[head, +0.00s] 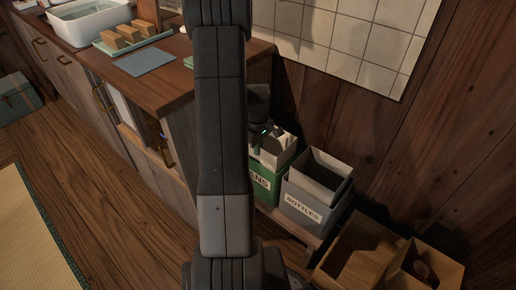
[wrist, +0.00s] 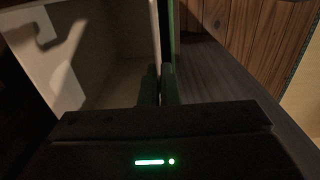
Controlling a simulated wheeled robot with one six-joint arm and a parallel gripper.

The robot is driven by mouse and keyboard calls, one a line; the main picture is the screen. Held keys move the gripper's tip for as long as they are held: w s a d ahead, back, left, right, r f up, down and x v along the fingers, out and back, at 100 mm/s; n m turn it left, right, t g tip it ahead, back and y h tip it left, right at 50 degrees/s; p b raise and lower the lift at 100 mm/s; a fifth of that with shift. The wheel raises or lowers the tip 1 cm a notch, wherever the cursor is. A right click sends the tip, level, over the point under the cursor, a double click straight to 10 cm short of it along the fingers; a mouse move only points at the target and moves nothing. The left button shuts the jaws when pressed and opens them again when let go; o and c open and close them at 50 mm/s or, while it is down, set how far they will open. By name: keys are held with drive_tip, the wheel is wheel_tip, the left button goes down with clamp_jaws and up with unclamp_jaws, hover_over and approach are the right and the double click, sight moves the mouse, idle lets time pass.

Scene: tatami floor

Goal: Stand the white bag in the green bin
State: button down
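The green bin (head: 264,182), its label partly hidden and reading "ANS", stands on the low shelf behind my arm. The white bag (head: 286,155) rises out of its top and looks about upright. Its base is hidden inside the bin. In the wrist view the bag's pale open inside (wrist: 115,65) fills the left, with a narrow green strip of the bin (wrist: 175,28) beside its wall. My gripper (wrist: 160,78) points down at the bag's rim, its fingers nearly together with the thin wall between them. In the head view my gripper (head: 263,130) is dark and partly hidden.
A grey bin labelled "BOTTLES" (head: 305,207) stands close on the right. Wooden boxes (head: 360,258) stand further right on the floor. A wooden counter (head: 165,88) with a tray of wooden blocks (head: 130,38) and a white basin (head: 90,25) is at left. The plank wall is close behind.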

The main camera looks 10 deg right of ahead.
drive_tip(key=c, duration=2.1)
unclamp_jaws()
drive_tip(key=shift+f, duration=0.2)
drive_tip(key=o, duration=0.4)
drive_tip(key=shift+r, duration=0.15)
wheel_tip(320, 180, up, 12)
drive_tip(key=p, duration=0.3)
drive_tip(key=shift+f+b, duration=0.95)
drive_tip(key=shift+f, duration=3.05)
drive_tip(key=shift+f, duration=0.1)
